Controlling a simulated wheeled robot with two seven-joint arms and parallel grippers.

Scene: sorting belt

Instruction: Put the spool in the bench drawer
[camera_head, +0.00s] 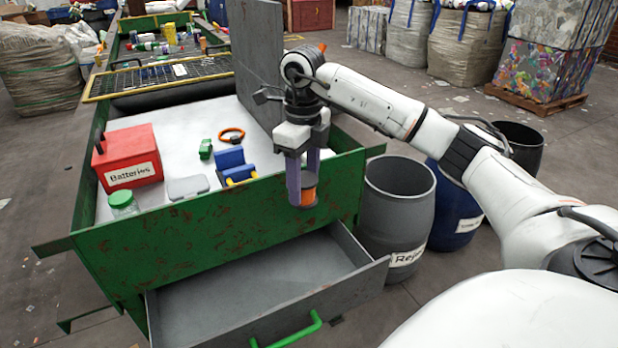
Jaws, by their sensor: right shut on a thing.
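The spool (309,191) is orange and sits between the purple-grey fingers of my right gripper (304,190). The gripper points down and is shut on it, in front of the bench's green front panel near its right end. The fingers hide part of the spool. The bench drawer (262,280) is pulled open below the panel, with a grey inside that looks empty and a green handle (292,332) on its front. The gripper is above the back right part of the drawer, with the spool apart from it. My left gripper is not in view.
On the white bench top are a red Batteries box (128,158), a green-lidded jar (123,204), a grey flat case (188,187), a blue item (233,164) and an orange ring (231,135). A grey upright panel (258,62) stands behind. A grey barrel (396,208) stands right of the drawer.

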